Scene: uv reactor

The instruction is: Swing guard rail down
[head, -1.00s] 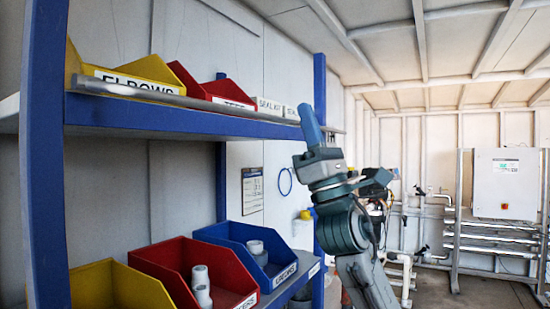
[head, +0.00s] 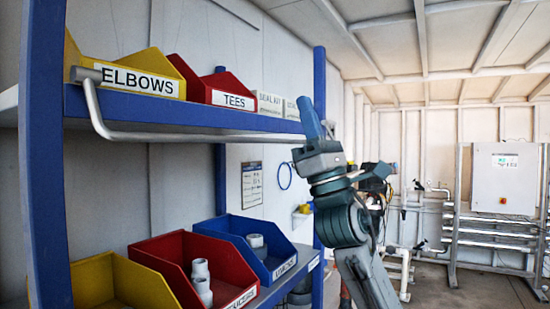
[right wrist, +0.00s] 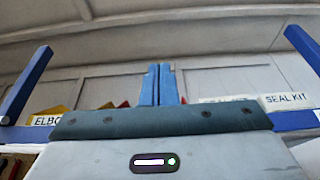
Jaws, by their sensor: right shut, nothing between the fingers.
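The guard rail (head: 200,136) is a grey bar on the upper blue shelf (head: 190,113). Its bent left arm (head: 93,108) drops from a pivot block (head: 87,74) at the shelf's left end, so the long bar hangs below the shelf edge, clear of the bin fronts. Its right end passes behind my right gripper (head: 308,115). That gripper points up with its blue fingers together and empty; they also show shut in the right wrist view (right wrist: 158,85). I cannot tell whether it touches the rail. My left gripper is out of view.
A yellow ELBOWS bin (head: 140,80), a red TEES bin (head: 232,98) and seal kit boxes (head: 270,103) stand on the upper shelf. Yellow, red (head: 180,255) and blue (head: 240,232) bins stand below. A blue post (head: 319,75) rises behind my gripper. Open floor lies right.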

